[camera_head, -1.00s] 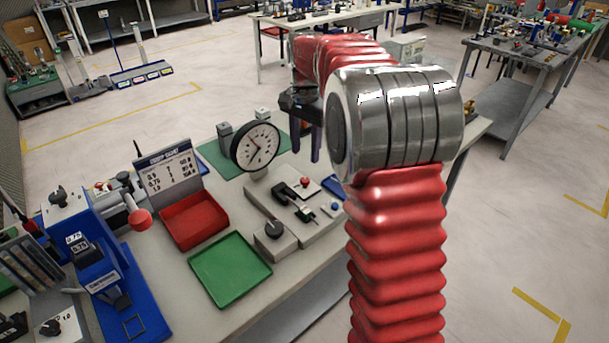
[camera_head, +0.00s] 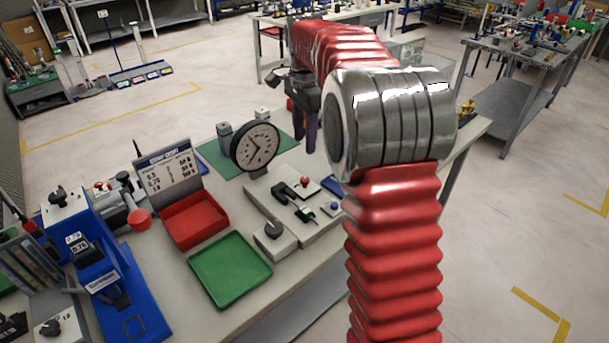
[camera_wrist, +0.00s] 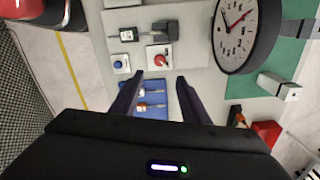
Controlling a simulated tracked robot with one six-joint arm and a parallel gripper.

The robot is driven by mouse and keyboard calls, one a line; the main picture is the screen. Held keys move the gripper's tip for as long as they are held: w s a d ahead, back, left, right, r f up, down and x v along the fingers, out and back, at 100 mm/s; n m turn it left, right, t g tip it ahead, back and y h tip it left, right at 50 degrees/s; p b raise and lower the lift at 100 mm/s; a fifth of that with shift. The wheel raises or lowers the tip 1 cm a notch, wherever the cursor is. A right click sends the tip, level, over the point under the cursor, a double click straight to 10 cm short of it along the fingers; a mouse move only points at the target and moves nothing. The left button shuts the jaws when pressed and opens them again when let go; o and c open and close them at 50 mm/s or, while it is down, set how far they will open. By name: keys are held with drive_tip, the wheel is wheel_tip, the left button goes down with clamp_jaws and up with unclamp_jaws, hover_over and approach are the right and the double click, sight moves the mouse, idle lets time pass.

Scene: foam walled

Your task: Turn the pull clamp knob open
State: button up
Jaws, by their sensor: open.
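A pale fixture plate (camera_head: 262,200) on the bench carries a black clamp (camera_head: 284,190), a red knob (camera_head: 305,181), a blue knob (camera_head: 334,206) and a grey block with a dark round knob (camera_head: 272,229). I cannot tell which knob is the pull clamp's. My gripper (camera_head: 305,145) is open and empty, above the bench behind the plate. In the wrist view, the red knob (camera_wrist: 160,60) lies just beyond the gap between the open fingers (camera_wrist: 160,78), apart from them. The blue knob (camera_wrist: 118,64) is left of the left fingertip; the black clamp (camera_wrist: 165,29) is farther up.
A large dial gauge (camera_head: 255,146) stands close to the gripper, at the wrist view's upper right (camera_wrist: 234,30). A blue tray (camera_wrist: 154,108) lies under the fingers. Red (camera_head: 194,219) and green (camera_head: 230,268) trays and a blue machine (camera_head: 125,305) fill the bench's left.

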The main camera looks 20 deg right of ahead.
sight(304, 179)
wheel_tip(304, 179, down, 13)
drive_tip(key=shift+f, duration=0.1)
idle(0.5)
drive_tip(key=shift+c, duration=0.4)
clamp_jaws()
